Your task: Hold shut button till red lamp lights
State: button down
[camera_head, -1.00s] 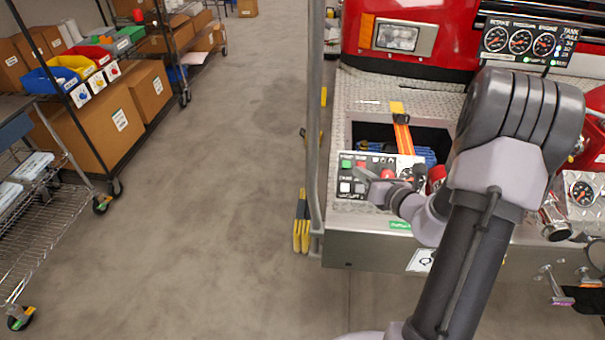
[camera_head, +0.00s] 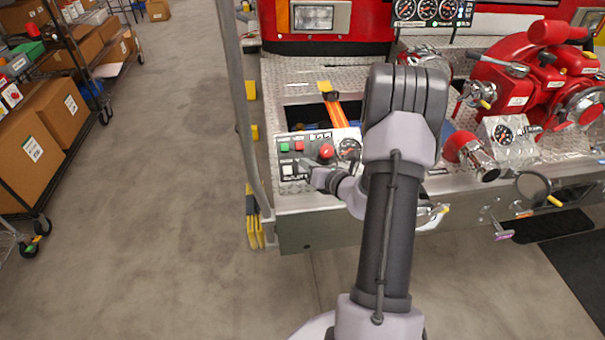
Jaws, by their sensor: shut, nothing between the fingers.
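The control panel (camera_head: 310,140) sits on the truck's metal bumper. My gripper (camera_head: 312,174) is shut and empty at the panel's lower middle, right of the white square. It hides part of the panel. I cannot tell if it touches a button.
A gauge (camera_head: 348,150) sits at the panel's right. An orange strap (camera_head: 334,114) lies in the bumper opening behind. A grey upright pole (camera_head: 238,100) stands left of the bumper. Red pump fittings (camera_head: 530,75) crowd the right. The floor at left is clear up to shelves with boxes.

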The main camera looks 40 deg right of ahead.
jog(key=shift+w+d+f+b, duration=0.25)
jog(key=shift+w+f+b, duration=0.15)
jog(key=shift+f, duration=0.3)
jog(key=shift+w+d+f+b, duration=0.25)
jog(key=shift+w+f, duration=0.1)
jog(key=shift+f, duration=0.3)
jog(key=shift+f, duration=0.15)
dwell(0.9)
jog(key=shift+w+f, duration=0.15)
jog(key=shift+f, duration=0.1)
jog(key=shift+w+d+f+b, duration=0.15)
jog(key=shift+w+f+b, duration=0.05)
jog(key=shift+f+b, duration=0.25)
dwell(0.7)
jog(key=shift+r, duration=0.15)
dwell(2.6)
jog(key=shift+s+a+r+p, duration=0.2)
jog(key=shift+s+r+p, duration=0.2)
jog(key=shift+r+p, duration=0.25)
jog(key=r+p, duration=0.1)
jog(key=s+a+r+p, duration=0.1)
jog(key=r, duration=0.1)
jog(key=s+r+p, duration=0.1)
jog(key=shift+s+a+r, duration=0.1)
jog(key=shift+a+r, duration=0.1)
